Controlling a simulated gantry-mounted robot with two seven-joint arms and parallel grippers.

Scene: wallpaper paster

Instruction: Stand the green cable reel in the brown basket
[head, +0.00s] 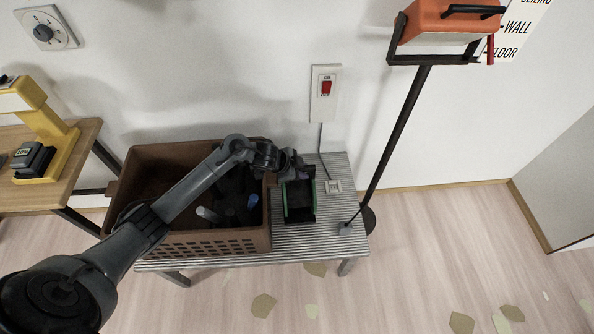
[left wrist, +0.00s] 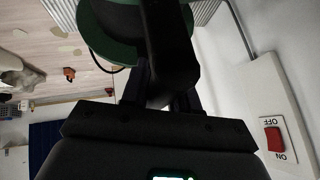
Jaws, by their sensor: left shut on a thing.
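The green cable reel (head: 300,203), dark in the middle with green rims, is at the grey slatted bench just right of the basket. My left gripper (head: 298,174) is shut on its upper part. I cannot tell whether the reel touches the bench. In the left wrist view the green rim of the reel (left wrist: 98,40) shows past the gripper (left wrist: 160,95), partly hidden by a black part. The brown basket (head: 257,240) stands on the left of the bench, under my left arm, with several dark items and a blue-capped one inside. My right gripper is not in view.
The slatted bench (head: 325,235) has a narrow bare strip right of the reel. A black pole (head: 395,140) with an orange box stands at its right edge. A wall switch (head: 326,92) has a cord to a socket (head: 333,187). A wooden table (head: 50,150) is at left.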

